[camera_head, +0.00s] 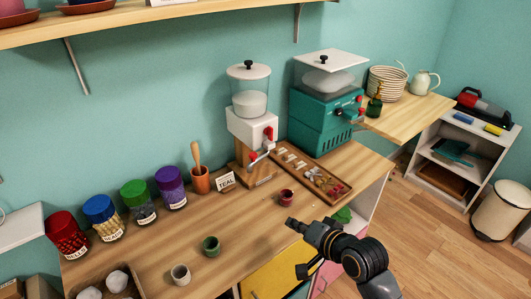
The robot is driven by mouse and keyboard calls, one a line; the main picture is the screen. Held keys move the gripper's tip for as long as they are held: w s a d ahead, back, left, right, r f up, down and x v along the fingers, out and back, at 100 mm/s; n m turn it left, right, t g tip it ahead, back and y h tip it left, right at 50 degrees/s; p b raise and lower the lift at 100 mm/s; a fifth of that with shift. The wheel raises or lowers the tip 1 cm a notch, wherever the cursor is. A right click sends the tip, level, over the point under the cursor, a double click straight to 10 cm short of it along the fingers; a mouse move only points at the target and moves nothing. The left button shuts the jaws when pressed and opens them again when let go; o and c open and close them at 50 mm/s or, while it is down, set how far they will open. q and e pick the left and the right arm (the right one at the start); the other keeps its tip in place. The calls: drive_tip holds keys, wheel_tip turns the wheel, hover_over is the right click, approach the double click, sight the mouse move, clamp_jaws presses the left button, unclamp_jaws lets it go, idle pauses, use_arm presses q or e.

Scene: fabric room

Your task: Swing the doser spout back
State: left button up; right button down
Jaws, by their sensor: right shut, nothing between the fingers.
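The doser (251,125) is a white body with a clear hopper and white lid, on a wooden stand near the wall. Its spout (262,152) is a thin pale arm at the front with red parts, angled toward the lower left. Small size makes its exact angle hard to tell. My right gripper (293,224) is black, shut and empty, over the table's front edge, below and right of the doser and apart from it. My left gripper is not in view.
A small red cup (286,197) stands near my right gripper.

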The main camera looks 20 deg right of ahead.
drive_tip(key=w+d+r+m+t, duration=0.45)
drive_tip(key=w+r, duration=0.25)
drive_tip(key=r, duration=0.2)
drive_tip(key=m+p, duration=0.1)
approach(259, 157)
wheel_tip(259, 157, up, 3)
drive_tip(key=w+d, duration=0.2)
drive_tip(key=w, duration=0.1)
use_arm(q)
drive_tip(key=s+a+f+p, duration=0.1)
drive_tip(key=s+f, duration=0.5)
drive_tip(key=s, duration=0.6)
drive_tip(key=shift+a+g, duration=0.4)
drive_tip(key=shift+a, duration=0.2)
use_arm(e)
drive_tip(key=w+a, duration=0.1)
drive_tip(key=w+a+f, duration=0.1)
drive_tip(key=a, duration=0.1)
drive_tip(key=shift+a+f, duration=0.15)
drive_tip(key=shift+a, duration=0.1)
